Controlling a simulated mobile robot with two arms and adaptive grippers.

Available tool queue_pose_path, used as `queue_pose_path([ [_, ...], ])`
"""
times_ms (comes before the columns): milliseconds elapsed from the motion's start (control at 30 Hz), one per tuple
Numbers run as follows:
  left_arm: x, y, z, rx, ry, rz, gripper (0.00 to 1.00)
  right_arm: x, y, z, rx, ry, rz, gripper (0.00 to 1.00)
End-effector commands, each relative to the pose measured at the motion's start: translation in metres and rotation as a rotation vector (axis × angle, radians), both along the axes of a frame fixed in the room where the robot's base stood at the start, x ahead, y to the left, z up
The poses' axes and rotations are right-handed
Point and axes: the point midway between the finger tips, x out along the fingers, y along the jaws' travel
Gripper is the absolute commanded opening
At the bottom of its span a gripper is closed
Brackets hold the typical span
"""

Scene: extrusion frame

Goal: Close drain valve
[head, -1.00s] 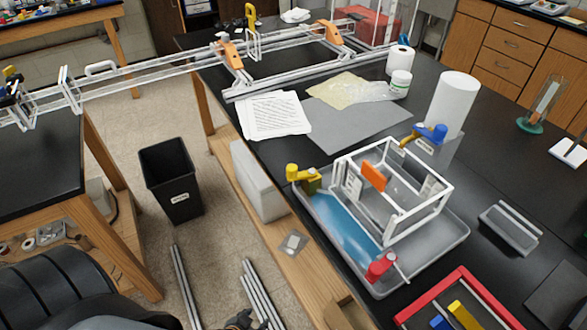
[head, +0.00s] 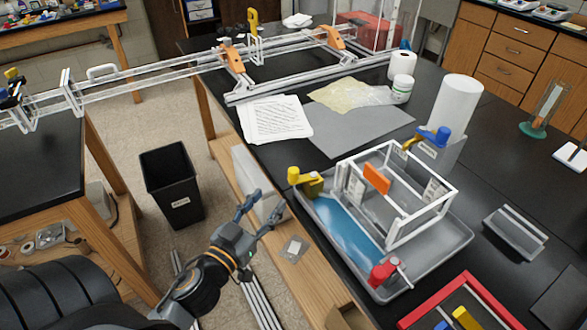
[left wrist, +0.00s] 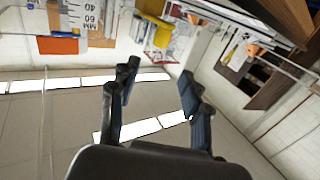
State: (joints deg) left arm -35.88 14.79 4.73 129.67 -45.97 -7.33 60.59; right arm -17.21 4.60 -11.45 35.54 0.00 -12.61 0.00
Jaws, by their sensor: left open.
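Three valves stand around a grey tray (head: 463,243) on the black bench: a yellow-handled valve (head: 303,180) at its left corner, a red-handled valve (head: 386,271) at its front, and a blue-handled valve (head: 433,135) at the back. I cannot read which is labelled as the drain. A white-edged clear tank (head: 395,195) with an orange tab sits in the tray over blue liquid. My left gripper (head: 265,208) is open and empty, left of the yellow valve and apart from it. In the left wrist view, its open fingers (left wrist: 158,72) show below a yellow part. My right gripper is out of view.
A black bin (head: 172,185) is on the floor. A red-framed tray (head: 462,300) is in front.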

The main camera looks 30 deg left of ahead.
Motion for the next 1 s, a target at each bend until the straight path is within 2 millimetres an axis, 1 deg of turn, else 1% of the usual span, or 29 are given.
queue_pose_path([
  [67,0.014,0.000,0.005,0.003,-0.004,-0.002,0.47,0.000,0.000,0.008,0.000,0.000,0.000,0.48],
  [400,0.081,0.001,0.004,0.003,-0.002,0.000,0.47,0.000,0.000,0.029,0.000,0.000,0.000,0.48],
  [600,0.110,0.001,0.002,0.003,-0.001,0.000,0.47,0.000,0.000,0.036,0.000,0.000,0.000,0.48],
  [800,0.123,0.001,0.001,0.001,0.001,0.000,0.47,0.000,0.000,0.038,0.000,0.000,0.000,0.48],
  [1000,0.124,0.001,0.000,0.001,0.001,0.000,0.47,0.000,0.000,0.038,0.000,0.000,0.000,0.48],
])
